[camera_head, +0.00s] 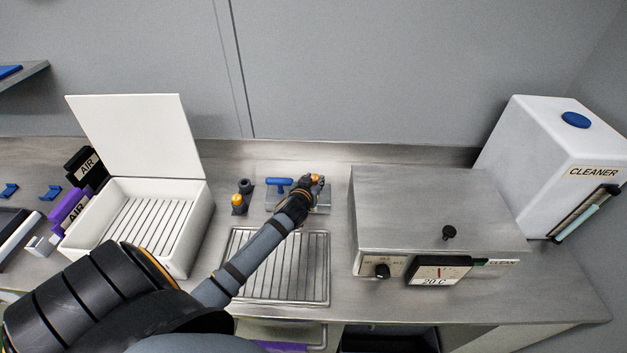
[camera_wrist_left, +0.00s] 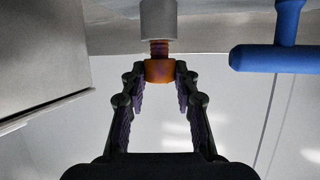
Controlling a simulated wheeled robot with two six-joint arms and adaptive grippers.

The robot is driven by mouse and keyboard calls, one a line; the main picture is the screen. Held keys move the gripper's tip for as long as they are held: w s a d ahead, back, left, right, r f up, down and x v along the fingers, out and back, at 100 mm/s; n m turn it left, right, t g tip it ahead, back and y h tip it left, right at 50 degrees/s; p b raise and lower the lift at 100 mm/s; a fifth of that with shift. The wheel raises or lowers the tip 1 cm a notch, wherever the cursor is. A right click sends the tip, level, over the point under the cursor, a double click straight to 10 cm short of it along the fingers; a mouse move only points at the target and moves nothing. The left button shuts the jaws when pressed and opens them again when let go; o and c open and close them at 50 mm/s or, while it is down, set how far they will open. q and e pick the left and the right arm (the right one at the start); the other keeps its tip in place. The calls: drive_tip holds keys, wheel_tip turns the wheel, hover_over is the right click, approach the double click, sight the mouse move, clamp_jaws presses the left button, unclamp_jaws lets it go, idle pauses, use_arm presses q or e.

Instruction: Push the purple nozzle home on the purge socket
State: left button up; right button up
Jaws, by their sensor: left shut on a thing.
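The purple part lies in line with a grey cylinder (camera_wrist_left: 158,18), which looks like the purge socket. In the head view my left gripper (camera_head: 316,184) is over the counter beside a blue T-shaped handle (camera_head: 279,182); the nozzle and socket are mostly hidden there. My right gripper is not in view.
The blue handle also shows in the wrist view (camera_wrist_left: 270,58). A steel box with a dial (camera_head: 430,215) stands right of the gripper. Orange-topped dark fittings (camera_head: 238,204) stand left. A drain grate (camera_head: 312,270) lies in front. An open white box (camera_head: 190,215) is further left.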

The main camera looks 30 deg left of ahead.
use_arm(q)
drive_tip(key=shift+f+b, duration=0.3)
drive_tip(key=shift+f, duration=0.15)
drive_tip(key=o, duration=1.1)
drive_tip(key=shift+c, duration=0.2)
drive_tip(key=v, duration=1.2)
drive_tip(key=shift+r, duration=0.1)
